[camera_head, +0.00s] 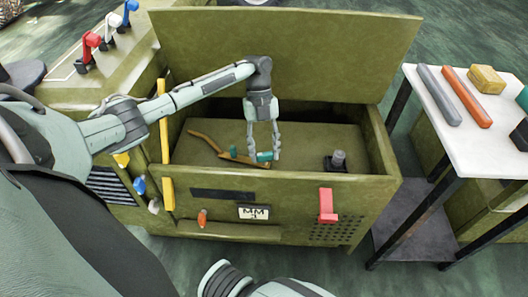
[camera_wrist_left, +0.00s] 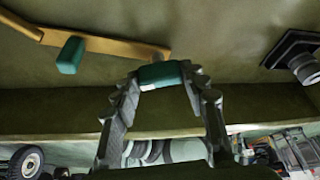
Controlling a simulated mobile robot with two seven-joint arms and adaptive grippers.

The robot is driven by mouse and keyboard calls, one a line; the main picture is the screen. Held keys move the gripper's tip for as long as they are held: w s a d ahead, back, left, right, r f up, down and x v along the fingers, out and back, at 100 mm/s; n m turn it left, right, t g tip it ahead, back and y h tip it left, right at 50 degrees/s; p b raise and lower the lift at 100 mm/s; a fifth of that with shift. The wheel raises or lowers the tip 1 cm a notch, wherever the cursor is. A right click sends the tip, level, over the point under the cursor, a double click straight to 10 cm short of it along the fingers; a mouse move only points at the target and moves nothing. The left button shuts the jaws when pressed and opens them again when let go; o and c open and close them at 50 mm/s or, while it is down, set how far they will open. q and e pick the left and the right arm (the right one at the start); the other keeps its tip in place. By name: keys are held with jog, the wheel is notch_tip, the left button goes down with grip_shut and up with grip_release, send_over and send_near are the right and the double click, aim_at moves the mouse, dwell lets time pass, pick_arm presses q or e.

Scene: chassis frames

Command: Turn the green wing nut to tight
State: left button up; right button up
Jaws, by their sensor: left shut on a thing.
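The green wing nut (camera_head: 264,157) sits at the right end of a yellow-brown bar inside the open olive box, in the head view. In the left wrist view the green wing nut (camera_wrist_left: 160,74) lies between my fingertips. My left gripper (camera_head: 263,155) points down into the box and is shut on this green piece; it also shows in the left wrist view (camera_wrist_left: 160,84). A second green piece (camera_wrist_left: 71,55) stands on the bar (camera_wrist_left: 110,45) further left, outside the gripper. My right gripper is not in view.
The box's raised lid (camera_head: 290,50) stands behind my left arm, and its front wall (camera_head: 270,185) is close to the gripper. A dark square-based post (camera_head: 337,160) stands at the box's right. A white table (camera_head: 470,130) with bars and blocks is further right.

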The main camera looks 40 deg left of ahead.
pick_arm(q)
jog(key=shift+m+y, duration=0.3)
jog(key=shift+m, duration=0.3)
jog(key=o, duration=1.2)
jog(key=shift+c, duration=0.2)
jog(key=shift+r, duration=0.1)
notch_tip(320, 180, up, 10)
